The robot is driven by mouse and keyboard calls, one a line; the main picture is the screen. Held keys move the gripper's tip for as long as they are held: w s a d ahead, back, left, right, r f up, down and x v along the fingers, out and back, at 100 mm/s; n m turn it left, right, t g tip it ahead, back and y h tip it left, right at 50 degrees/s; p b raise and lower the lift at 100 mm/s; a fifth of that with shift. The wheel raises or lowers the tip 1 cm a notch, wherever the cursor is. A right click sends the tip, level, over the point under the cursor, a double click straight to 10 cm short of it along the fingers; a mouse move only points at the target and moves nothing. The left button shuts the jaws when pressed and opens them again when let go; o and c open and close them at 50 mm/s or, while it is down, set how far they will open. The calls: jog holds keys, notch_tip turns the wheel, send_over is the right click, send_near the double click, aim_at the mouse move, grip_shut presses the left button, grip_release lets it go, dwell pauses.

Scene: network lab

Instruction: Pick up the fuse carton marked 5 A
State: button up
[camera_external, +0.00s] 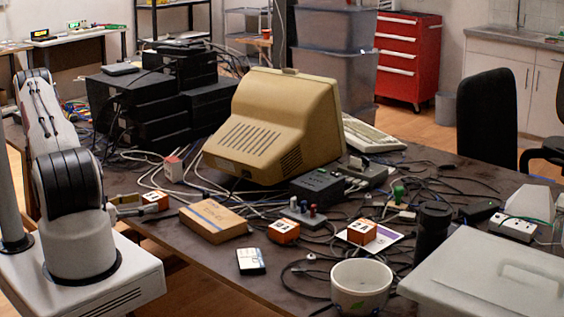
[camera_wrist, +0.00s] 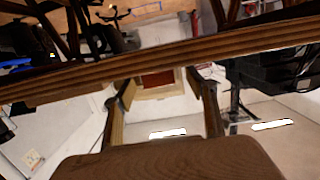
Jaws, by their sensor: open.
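Small orange cartons with white labels lie on the dark table in the external view. One carton (camera_external: 284,233) is at front centre; its label is too small to read surely. Another carton (camera_external: 361,233) stands to its right on a white and purple sheet; its label looks like 2 A. A third carton (camera_external: 157,202) is at the left, near my arm's base, its marking unclear.
A long brown box (camera_external: 213,222) lies between the left and centre cartons. A white bowl (camera_external: 361,288), a black-and-white box (camera_external: 251,262), a black cylinder (camera_external: 432,232) and a grey lidded bin (camera_external: 480,280) crowd the front. Cables run among them. A beige monitor (camera_external: 270,120) stands behind.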

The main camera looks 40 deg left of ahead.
aim_at(155, 200)
jog(key=shift+w, duration=0.2)
jog(key=shift+w+d+f, duration=0.1)
jog(key=shift+w+d, duration=0.05)
jog(key=shift+w, duration=0.5)
jog(key=shift+w+d+f, duration=0.1)
jog(key=shift+w, duration=0.5)
jog(key=shift+w+f, duration=0.15)
jog(key=shift+w, duration=1)
jog(key=c, duration=1.3)
